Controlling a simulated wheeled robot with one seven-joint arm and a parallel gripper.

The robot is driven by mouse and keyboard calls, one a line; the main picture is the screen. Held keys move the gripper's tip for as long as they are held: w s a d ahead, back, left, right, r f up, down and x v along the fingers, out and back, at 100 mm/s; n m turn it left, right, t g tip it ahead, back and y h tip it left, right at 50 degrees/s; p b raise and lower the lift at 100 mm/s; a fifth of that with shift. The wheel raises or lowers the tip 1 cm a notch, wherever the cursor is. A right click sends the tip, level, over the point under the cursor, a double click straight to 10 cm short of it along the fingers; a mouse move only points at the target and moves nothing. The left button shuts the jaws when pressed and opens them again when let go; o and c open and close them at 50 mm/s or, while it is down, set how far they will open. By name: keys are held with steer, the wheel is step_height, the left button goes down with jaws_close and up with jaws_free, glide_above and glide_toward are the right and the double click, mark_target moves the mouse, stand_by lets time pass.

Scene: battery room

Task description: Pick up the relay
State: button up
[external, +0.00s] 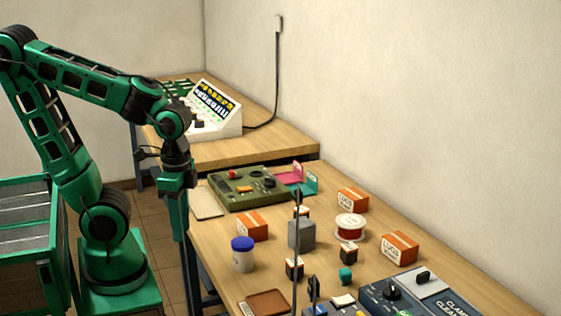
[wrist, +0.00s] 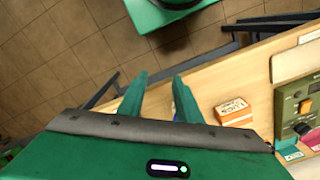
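I cannot tell for certain which thing is the relay. None of the candidates shows clearly in the wrist view.
A blue-lidded jar (external: 242,256) and an orange-white box (external: 252,226) stand between my gripper and the grey block. A green panel (external: 225,200) lies behind. A wire spool (external: 350,228), more boxes, a brown tray (external: 268,302) and a thin upright rod (external: 296,255) crowd the bench.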

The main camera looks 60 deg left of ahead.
steer(key=o, duration=0.5)
steer(key=m, duration=1.2)
glide_toward(295, 261)
steer(key=shift+a, duration=0.25)
steer(key=shift+w+d+f, duration=0.1)
steer(key=shift+f, duration=5.4)
